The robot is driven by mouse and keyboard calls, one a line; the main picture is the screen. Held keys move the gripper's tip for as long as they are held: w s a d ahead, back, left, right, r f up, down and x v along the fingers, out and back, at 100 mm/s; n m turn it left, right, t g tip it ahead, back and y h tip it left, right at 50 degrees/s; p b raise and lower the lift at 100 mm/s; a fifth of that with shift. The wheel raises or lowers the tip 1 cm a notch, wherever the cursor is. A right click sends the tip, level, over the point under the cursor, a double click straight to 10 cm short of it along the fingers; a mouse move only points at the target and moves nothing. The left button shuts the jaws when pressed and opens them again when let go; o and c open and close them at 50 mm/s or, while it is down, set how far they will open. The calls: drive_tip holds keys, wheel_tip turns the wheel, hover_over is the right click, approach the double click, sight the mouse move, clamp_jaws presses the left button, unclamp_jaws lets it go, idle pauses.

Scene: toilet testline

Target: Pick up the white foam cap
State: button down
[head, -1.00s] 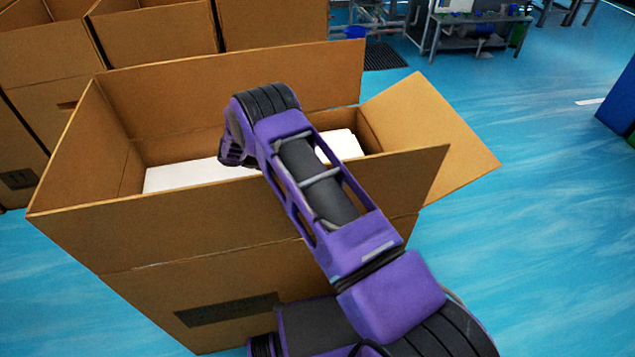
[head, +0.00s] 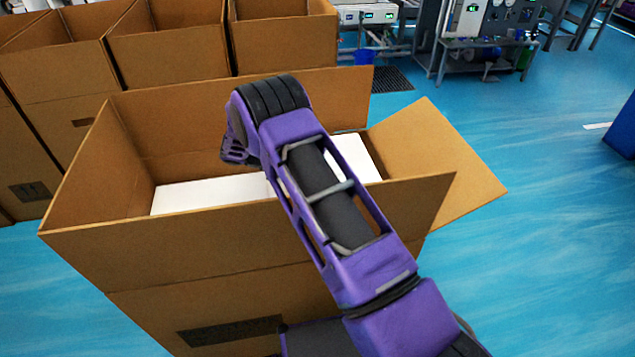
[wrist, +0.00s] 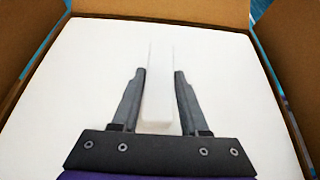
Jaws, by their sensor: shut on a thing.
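The white foam cap (head: 210,193) lies level inside the open cardboard box (head: 230,233), below the rim. In the wrist view the cap (wrist: 80,75) fills most of the box opening, with a raised white ridge (wrist: 158,100) in its middle. My gripper (wrist: 160,75) has its two dark fingers on either side of this ridge and is shut on it. In the head view the fingers are hidden behind my purple arm and the box's near wall.
The box's right flap (head: 450,165) is folded outward, and its walls rise around the cap. More open cardboard boxes (head: 170,50) stand behind. A workbench (head: 485,50) is at the back right.

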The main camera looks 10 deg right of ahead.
drive_tip(key=shift+r, duration=1.1)
wheel_tip(320, 180, up, 28)
drive_tip(key=p, duration=0.8)
